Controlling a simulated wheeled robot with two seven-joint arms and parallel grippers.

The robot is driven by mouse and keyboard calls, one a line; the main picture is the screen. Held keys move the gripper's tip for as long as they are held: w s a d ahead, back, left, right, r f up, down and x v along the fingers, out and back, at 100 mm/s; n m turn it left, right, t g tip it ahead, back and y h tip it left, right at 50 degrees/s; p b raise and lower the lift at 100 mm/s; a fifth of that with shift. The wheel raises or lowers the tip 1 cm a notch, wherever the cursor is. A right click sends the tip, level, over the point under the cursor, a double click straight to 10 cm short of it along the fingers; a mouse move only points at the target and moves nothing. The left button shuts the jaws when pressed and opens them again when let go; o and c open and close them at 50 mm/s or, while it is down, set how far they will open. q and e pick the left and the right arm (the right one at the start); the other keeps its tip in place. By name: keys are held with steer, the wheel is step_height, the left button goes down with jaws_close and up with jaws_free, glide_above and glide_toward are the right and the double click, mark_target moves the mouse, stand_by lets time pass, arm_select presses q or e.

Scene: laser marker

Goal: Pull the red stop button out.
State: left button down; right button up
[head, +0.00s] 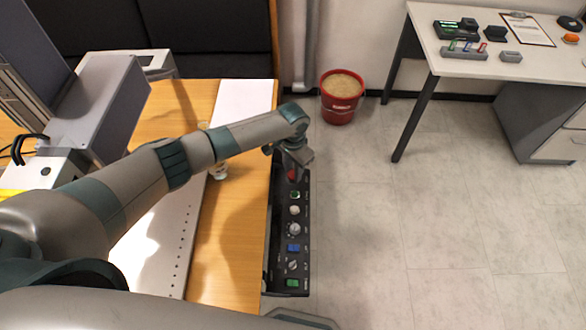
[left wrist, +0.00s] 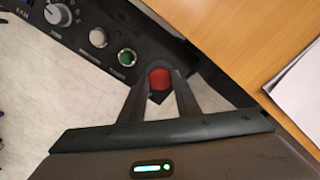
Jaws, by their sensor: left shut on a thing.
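The red stop button (head: 292,174) is at the far end of a black control panel (head: 277,255) along the wooden table's right edge. In the left wrist view the red button (left wrist: 159,79) sits between the two fingertips of my left gripper (left wrist: 160,88). The gripper is shut on the button, with a finger on each side. In the head view my left gripper (head: 294,158) is at the panel's far end and partly covers the button. Whether the button is in or out cannot be told. My right gripper is not in view.
Near the red button are a green button (left wrist: 127,57), a white button (left wrist: 98,37) and a knob (left wrist: 58,14). The wooden table (head: 240,235) bears white paper (head: 243,98). A red bucket (head: 338,112) and a white desk (head: 500,58) stand beyond open floor.

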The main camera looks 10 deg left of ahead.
arm_select(q)
steer(key=shift+r, duration=0.3)
steer(key=shift+w, duration=0.1)
steer(key=c, duration=1.5)
jaws_free()
steer(key=shift+o, duration=1)
step_height(320, 180, up, 18)
steer(key=b, duration=0.2)
steer(key=shift+f+b, duration=0.25)
steer(key=shift+b, duration=0.15)
